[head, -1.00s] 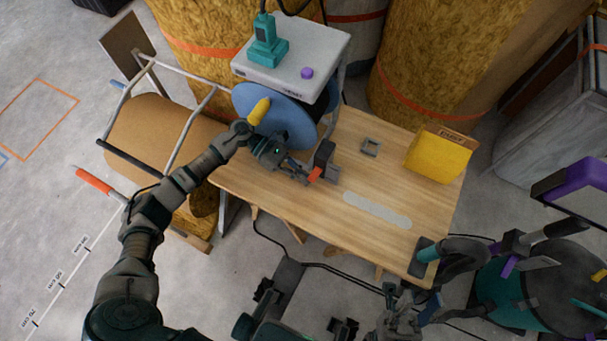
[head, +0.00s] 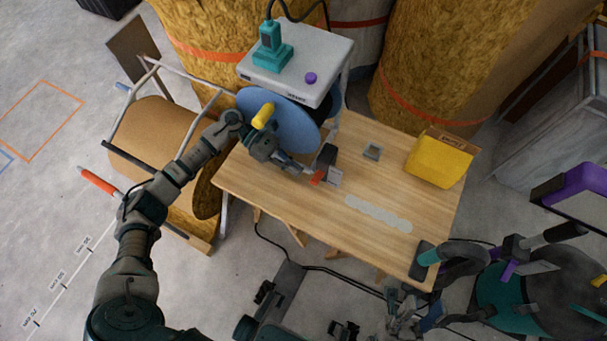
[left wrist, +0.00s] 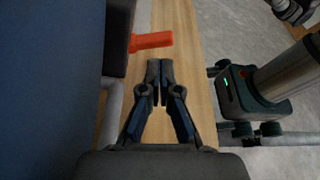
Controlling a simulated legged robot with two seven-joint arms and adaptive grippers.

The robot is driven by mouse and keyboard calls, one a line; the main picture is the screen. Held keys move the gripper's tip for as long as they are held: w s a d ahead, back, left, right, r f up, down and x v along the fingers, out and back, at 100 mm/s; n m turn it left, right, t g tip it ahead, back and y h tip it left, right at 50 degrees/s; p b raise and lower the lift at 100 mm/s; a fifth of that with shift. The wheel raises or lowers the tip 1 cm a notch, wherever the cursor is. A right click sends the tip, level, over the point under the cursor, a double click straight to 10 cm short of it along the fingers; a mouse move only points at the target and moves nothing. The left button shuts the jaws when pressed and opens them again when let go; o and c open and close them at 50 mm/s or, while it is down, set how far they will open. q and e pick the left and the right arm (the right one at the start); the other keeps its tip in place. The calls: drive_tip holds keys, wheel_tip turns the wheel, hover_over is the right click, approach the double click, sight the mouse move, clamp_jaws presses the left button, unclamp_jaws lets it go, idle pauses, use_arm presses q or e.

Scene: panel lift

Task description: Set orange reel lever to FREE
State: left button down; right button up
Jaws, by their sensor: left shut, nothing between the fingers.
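The orange lever (head: 316,178) sticks out from a dark block (head: 326,158) at the reel's side, above the wooden table. In the left wrist view the lever (left wrist: 152,41) lies just beyond my fingertips, pointing right. The blue reel disc (head: 285,122) is partly hidden by my left arm; a blue surface also fills the left of the wrist view (left wrist: 45,90). My left gripper (head: 304,172) is shut and empty beside the lever; its closed tips show in the wrist view (left wrist: 160,68), with a small apparent gap to the lever. My right gripper (head: 402,314) is low in the head view, its jaws unclear.
A white box (head: 300,68) with a teal plug and purple knob stands above the reel.

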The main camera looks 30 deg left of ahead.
use_arm(q)
drive_tip(key=shift+w+a+r, duration=0.1)
drive_tip(key=shift+w+a, duration=0.05)
drive_tip(key=shift+a, duration=1.6)
drive_tip(key=shift+d, duration=0.1)
